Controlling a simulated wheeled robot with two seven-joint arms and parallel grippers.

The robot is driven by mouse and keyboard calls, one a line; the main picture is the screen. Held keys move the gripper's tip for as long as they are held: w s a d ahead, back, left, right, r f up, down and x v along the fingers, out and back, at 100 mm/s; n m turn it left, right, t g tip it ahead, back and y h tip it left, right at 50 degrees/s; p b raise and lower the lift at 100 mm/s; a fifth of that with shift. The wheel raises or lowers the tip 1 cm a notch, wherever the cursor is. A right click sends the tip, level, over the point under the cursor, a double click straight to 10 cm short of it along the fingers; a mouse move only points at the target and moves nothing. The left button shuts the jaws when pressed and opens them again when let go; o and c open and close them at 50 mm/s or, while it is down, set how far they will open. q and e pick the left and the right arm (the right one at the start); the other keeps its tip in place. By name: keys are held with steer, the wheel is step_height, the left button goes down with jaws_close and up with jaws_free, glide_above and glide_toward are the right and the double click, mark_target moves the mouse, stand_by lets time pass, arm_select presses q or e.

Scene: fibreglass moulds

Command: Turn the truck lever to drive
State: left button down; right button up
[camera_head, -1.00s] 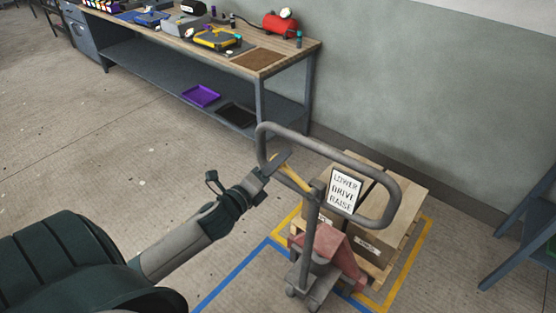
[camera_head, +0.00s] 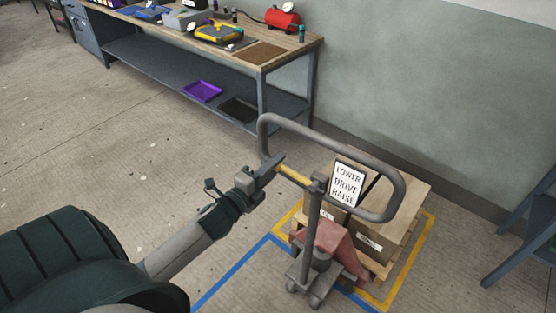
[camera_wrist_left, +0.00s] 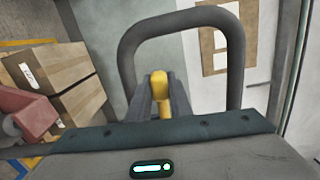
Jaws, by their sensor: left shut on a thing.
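The pallet truck has a grey loop handle (camera_head: 385,165) on an upright post (camera_head: 308,240), with a red body (camera_head: 335,242) low down. A sign (camera_head: 347,184) beside the post reads LOWER, DRIVE, RAISE from top to bottom. The yellow lever (camera_head: 293,175) sticks out from the post to the left, inside the loop, roughly level with a slight downward slope toward the post. My left gripper (camera_head: 275,167) is shut on the lever's outer end. In the left wrist view the yellow lever end (camera_wrist_left: 159,90) sits between the two fingers. My right gripper is not in view.
Cardboard boxes (camera_head: 410,212) stand on a pallet behind the post, within yellow floor tape (camera_head: 405,280). A workbench (camera_head: 310,48) with tools stands at the back left. A blue-grey frame (camera_head: 520,235) stands at the right. Floor on the left is clear.

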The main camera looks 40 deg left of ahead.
arm_select(q)
steer(key=shift+f+n, duration=0.5)
steer(key=c, duration=1.6)
jaws_free()
steer(key=shift+f, duration=0.1)
steer(key=shift+s+f, duration=0.1)
